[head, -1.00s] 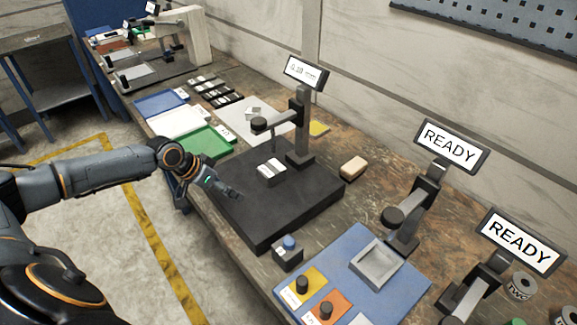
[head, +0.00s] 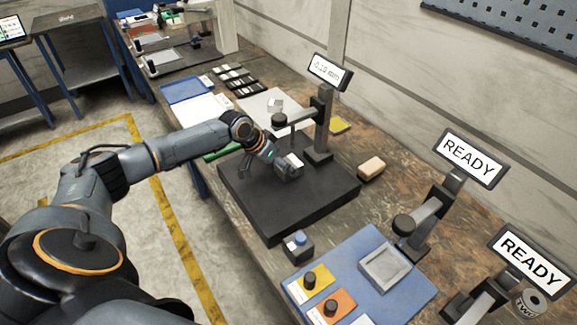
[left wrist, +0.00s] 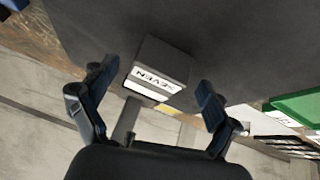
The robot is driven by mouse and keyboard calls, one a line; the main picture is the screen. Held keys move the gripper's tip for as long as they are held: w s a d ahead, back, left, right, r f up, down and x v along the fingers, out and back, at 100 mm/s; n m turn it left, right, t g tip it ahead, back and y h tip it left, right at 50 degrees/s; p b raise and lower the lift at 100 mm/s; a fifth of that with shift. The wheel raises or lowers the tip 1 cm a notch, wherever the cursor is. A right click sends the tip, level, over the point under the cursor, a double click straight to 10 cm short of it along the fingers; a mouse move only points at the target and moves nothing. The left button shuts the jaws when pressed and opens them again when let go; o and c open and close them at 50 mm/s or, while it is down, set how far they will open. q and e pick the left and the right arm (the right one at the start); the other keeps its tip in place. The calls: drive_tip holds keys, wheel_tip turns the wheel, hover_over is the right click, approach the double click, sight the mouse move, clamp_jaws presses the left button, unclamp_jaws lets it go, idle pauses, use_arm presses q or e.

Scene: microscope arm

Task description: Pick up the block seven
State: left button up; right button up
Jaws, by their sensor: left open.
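The grey block seven (head: 292,163) sits on the black granite-like base (head: 255,210) of the gauge stand. In the left wrist view, block seven (left wrist: 163,60) shows a white label reading SEVEN upside down. My left gripper (head: 277,160) is at the block's near left side in the head view. In the left wrist view its two fingers (left wrist: 155,85) are spread, with the block between them in the picture. I cannot tell whether either finger touches it. The gripper hides part of the block in the head view. My right gripper is not in view.
The gauge stand (head: 322,125) rises just behind the block, its arm reaching out above it. A small box with a blue button (head: 298,246) is in front of the base. A tan block (head: 371,168) lies right of it. A blue panel (head: 345,262) is at the front right.

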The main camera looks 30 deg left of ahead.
use_arm(q)
drive_tip(key=shift+w+d+r, duration=0.1)
drive_tip(key=shift+w+d, duration=0.35)
drive_tip(key=shift+w, duration=0.35)
drive_tip(key=shift+p+x, duration=0.4)
drive_tip(key=shift+x, duration=0.35)
drive_tip(key=shift+a, duration=0.1)
drive_tip(key=shift+s, duration=0.1)
drive_tip(key=shift+c, duration=0.4)
clamp_jaws()
drive_tip(key=shift+r, duration=0.15)
